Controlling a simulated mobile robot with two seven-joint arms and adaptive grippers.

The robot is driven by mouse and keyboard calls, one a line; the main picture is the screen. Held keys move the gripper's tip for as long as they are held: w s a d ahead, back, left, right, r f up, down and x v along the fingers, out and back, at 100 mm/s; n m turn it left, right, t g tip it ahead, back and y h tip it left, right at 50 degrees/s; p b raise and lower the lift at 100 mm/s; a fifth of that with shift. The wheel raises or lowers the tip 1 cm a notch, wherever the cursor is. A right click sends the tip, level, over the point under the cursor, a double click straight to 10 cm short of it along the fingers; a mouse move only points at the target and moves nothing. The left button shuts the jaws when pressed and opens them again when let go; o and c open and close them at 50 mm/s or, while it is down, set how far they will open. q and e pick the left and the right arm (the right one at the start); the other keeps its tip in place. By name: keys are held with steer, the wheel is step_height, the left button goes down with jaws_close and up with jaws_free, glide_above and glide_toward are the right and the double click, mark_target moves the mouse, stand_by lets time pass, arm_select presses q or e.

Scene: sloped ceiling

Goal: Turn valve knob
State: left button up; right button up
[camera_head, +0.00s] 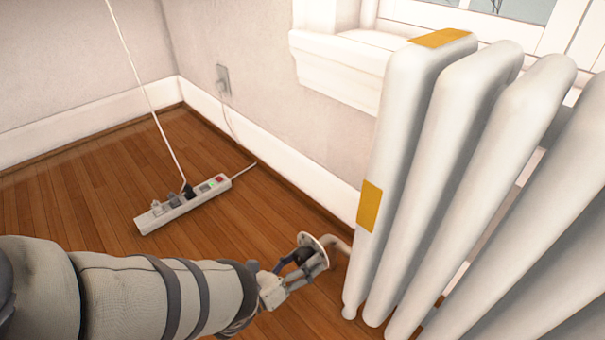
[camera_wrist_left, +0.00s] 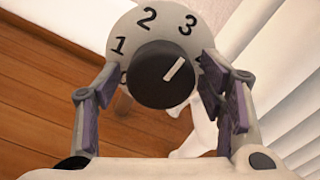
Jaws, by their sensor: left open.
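The valve knob is a dark round knob (camera_wrist_left: 165,74) with a white pointer line, on a white dial (camera_wrist_left: 157,28) marked with numbers; 1, 2 and 3 are readable. The pointer line slants up to the right, toward the 3 side. In the head view the dial (camera_head: 314,248) sits on a pipe at the foot of the white radiator (camera_head: 405,150). My left gripper (camera_wrist_left: 162,95) is open, with one finger on each side of the knob; I cannot tell whether either finger touches it. The gripper also shows in the head view (camera_head: 298,265), partly covering the knob. My right gripper is not seen.
A white power strip (camera_head: 183,205) with plugs and a cord lies on the wooden floor (camera_head: 90,185) left of the dial. A wall outlet (camera_head: 223,80) and a window sill (camera_head: 340,65) are behind. The radiator fills the right side.

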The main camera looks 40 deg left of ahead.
arm_select(q)
steer(key=s, duration=1.2)
steer(key=shift+a, duration=0.45)
